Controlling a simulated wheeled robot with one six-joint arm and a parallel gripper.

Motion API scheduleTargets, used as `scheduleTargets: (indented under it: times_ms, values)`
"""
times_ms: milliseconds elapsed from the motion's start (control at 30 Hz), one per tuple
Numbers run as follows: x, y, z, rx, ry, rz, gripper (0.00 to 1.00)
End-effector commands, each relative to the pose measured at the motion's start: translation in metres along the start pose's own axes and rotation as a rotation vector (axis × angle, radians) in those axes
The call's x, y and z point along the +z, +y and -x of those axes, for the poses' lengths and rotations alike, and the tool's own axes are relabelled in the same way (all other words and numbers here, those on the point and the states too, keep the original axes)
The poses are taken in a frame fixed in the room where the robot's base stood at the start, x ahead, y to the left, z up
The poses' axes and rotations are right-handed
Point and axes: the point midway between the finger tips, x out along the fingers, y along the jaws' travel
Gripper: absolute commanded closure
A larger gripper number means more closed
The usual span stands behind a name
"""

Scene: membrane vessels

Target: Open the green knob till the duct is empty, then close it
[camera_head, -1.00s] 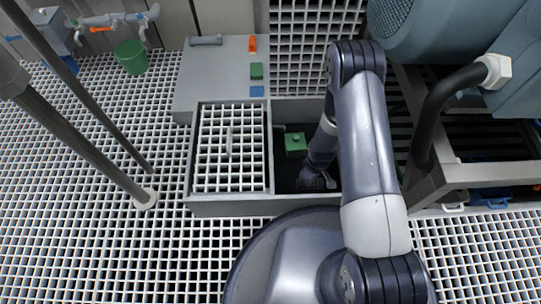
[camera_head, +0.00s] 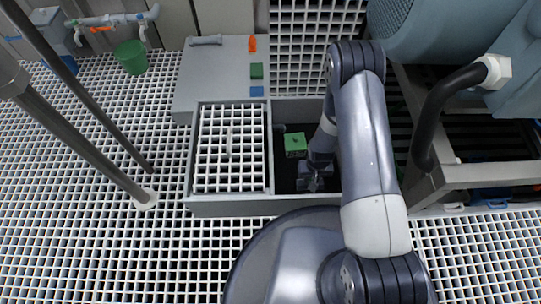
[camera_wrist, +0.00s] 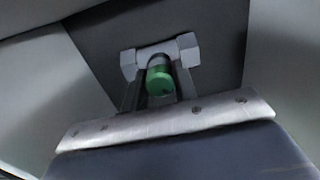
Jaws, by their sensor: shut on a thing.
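The green knob (camera_wrist: 160,78) shows in the wrist view as a short round cylinder between my two grey fingertips. My gripper (camera_wrist: 160,57) is shut on it; the fingers hide part of its sides. In the head view my gripper (camera_head: 313,181) reaches down into the open right part of the grey duct (camera_head: 232,206), and the knob is hidden there by my wrist. The inside of the duct is dark, and I cannot tell how much liquid it holds.
A green block (camera_head: 295,145) sits in the duct, left of my wrist. A white grating (camera_head: 229,181) covers the duct's left part. A grey platform (camera_head: 215,75) bears small coloured blocks behind. A metal frame (camera_head: 470,173) stands close on the right. A green bucket (camera_head: 131,57) stands far left.

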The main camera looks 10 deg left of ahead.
Motion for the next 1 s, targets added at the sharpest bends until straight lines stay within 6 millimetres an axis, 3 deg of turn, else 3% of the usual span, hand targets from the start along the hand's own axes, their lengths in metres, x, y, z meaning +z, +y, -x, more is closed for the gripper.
scheduleTargets:
  times_ms: [700,1000]
  values:
    - [0.0003,0.0,-0.0002,0.0,-0.001,-0.583,0.93]
    - [0.0001,0.0,-0.0001,0.0,0.0,-0.643,0.93]
